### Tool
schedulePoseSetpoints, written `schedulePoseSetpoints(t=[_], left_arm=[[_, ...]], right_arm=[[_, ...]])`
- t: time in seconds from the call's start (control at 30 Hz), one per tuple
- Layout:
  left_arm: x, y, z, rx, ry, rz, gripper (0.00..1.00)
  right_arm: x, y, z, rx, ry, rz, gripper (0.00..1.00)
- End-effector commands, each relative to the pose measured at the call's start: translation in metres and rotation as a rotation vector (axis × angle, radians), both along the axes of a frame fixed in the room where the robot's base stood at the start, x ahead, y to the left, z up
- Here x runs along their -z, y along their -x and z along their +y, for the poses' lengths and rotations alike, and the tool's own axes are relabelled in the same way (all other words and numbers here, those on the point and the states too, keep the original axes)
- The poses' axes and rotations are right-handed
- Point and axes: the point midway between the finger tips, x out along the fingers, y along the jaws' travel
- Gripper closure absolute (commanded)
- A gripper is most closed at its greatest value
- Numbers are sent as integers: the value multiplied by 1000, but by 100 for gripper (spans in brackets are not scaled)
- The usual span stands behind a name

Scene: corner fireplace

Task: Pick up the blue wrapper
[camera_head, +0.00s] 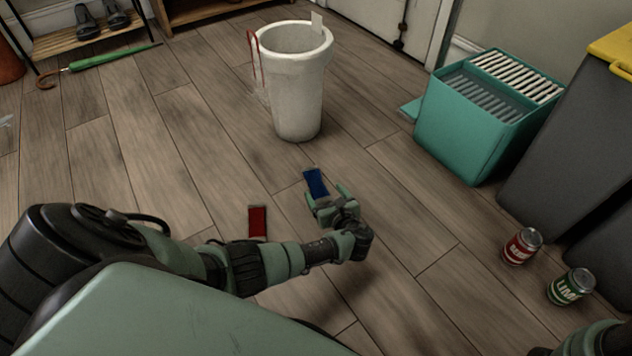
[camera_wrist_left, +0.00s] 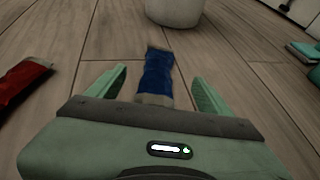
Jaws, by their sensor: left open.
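The blue wrapper (camera_head: 316,182) lies on the wooden floor in front of the white bin. My left gripper (camera_head: 325,197) is open just at its near end. In the left wrist view the blue wrapper (camera_wrist_left: 157,75) lies between the two open fingers (camera_wrist_left: 157,88), its near end partly hidden by the gripper body. I cannot tell whether the fingers touch it. A bit of my right arm (camera_head: 597,340) shows at the lower right corner of the head view; its gripper is not visible.
A red wrapper (camera_head: 258,221) lies left of my left gripper. The white bin (camera_head: 297,95) stands beyond the blue wrapper. A teal crate (camera_head: 462,140), a red can (camera_head: 521,247) and a green can (camera_head: 571,287) are at the right. A green umbrella (camera_head: 110,56) lies at the far left.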

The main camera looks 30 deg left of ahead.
Motion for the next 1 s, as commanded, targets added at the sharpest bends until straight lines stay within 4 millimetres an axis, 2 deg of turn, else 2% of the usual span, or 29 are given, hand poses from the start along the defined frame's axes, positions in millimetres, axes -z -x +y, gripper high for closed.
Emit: schedulePoseSetpoints(t=[0.03, 0.27, 0.6, 0.9, 0.93, 1.0], left_arm=[[6, -4, 6, -1, -1, -2, 20], [11, -11, 17, -2, 1, -1, 20], [30, -32, 46, -2, 1, -3, 20], [28, -36, 51, -1, 4, 0, 20], [28, -36, 51, -1, 4, 0, 22], [28, -36, 51, -1, 4, 0, 42]], right_arm=[[8, 0, 0, 0, 0, 0, 57], [19, -1, 0, 1, 1, 3, 57], [61, -1, 0, 1, 1, 4, 57], [62, -1, 0, 1, 1, 3, 57], [62, -1, 0, 1, 1, 3, 57], [62, -1, 0, 1, 1, 3, 57]])
